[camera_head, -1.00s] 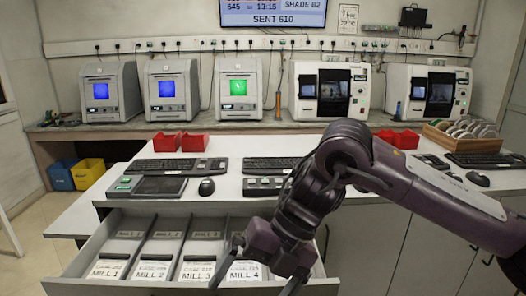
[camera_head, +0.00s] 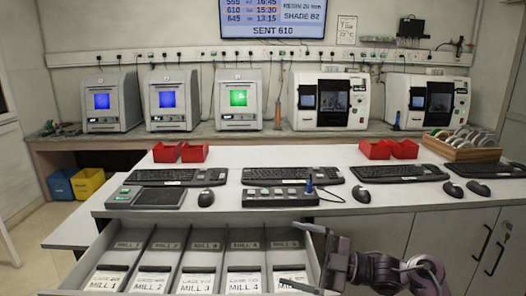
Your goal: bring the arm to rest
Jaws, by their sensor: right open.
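My right arm comes in low from the bottom right. Its dark purple right gripper (camera_head: 292,256) is over the right end of the open drawer (camera_head: 75,275). The two fingers are spread apart, pointing left, and nothing shows between them. I cannot tell whether they touch the drawer. The drawer has several compartments labelled MILL, with white cards (camera_head: 179,280) in the front ones; the fingers partly cover the rightmost compartment. My left gripper is out of view.
The white counter (camera_head: 400,203) above the drawer holds keyboards (camera_head: 291,175), mice and a small switch box (camera_head: 278,197). Red trays (camera_head: 180,153) and a wooden rack (camera_head: 463,152) stand at its back. Several machines (camera_head: 329,97) line the rear bench. Closed cabinet doors are at the right.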

